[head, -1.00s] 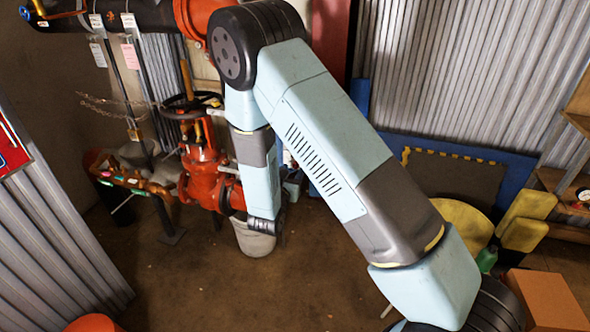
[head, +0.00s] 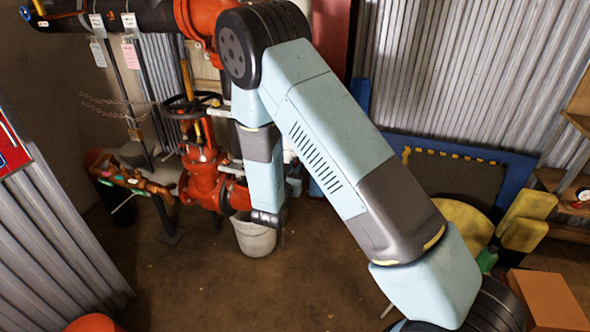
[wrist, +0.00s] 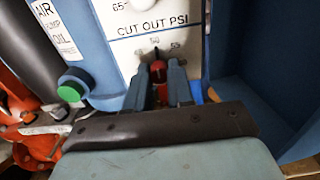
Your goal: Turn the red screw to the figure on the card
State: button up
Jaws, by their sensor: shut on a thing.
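In the wrist view the red screw (wrist: 158,70) sits on a white scale plate (wrist: 135,50) lettered CUT OUT PSI, with small figures around 50 and 55 just above it. My gripper (wrist: 159,78) has one finger on each side of the screw and is shut on it. The screw's exact pointing is too small to read. In the head view my arm hides the screw and the gripper. A pink card (head: 130,57) and a white card (head: 97,53) hang below the pipe at the upper left; their writing is unreadable.
The plate is on a blue housing (wrist: 108,95) with a green button (wrist: 71,88) at its left. A blue wall (wrist: 235,75) stands close at right. In the head view an orange valve (head: 203,180) is left of my arm, with a bucket (head: 254,236) below. The middle floor is clear.

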grip_shut()
jog(key=shift+n, duration=0.3)
jog(key=n, duration=0.3)
jog(key=shift+n, duration=0.3)
jog(key=n, duration=0.5)
jog(key=shift+n, duration=0.3)
jog(key=n, duration=0.5)
jog(key=shift+a, duration=0.1)
jog(key=n, duration=0.5)
jog(key=shift+s, duration=0.1)
